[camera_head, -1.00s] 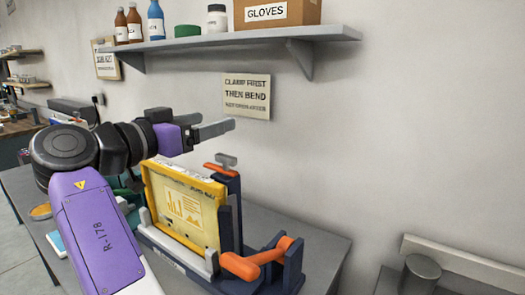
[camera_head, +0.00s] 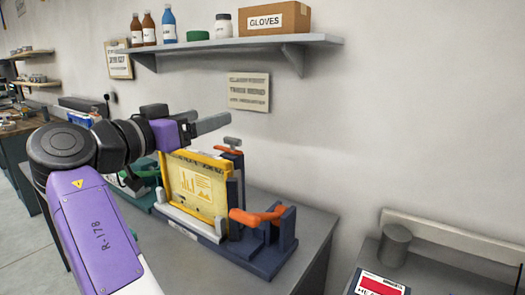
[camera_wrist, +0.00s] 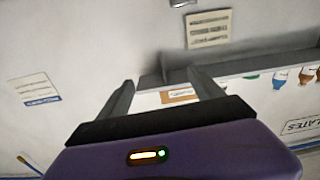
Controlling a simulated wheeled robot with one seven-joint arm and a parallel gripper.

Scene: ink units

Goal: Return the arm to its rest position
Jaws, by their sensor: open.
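My gripper (camera_head: 207,124) is open and empty at the end of my purple and black arm. In the head view it is raised above the bench, in front of the wall and just above the clamp fixture. In the wrist view its two grey fingers (camera_wrist: 162,97) are spread apart with nothing between them. Below it, a yellow panel (camera_head: 197,190) with printed charts stands upright in a dark blue fixture (camera_head: 268,257) with orange handles (camera_head: 255,217).
A wall shelf (camera_head: 240,47) with bottles and a GLOVES box (camera_head: 275,18) hangs above. A sign (camera_head: 249,92) is on the wall behind my gripper. A grey cylinder (camera_head: 396,245) stands on the surface at right. The bench (camera_head: 310,225) right of the fixture is partly bare.

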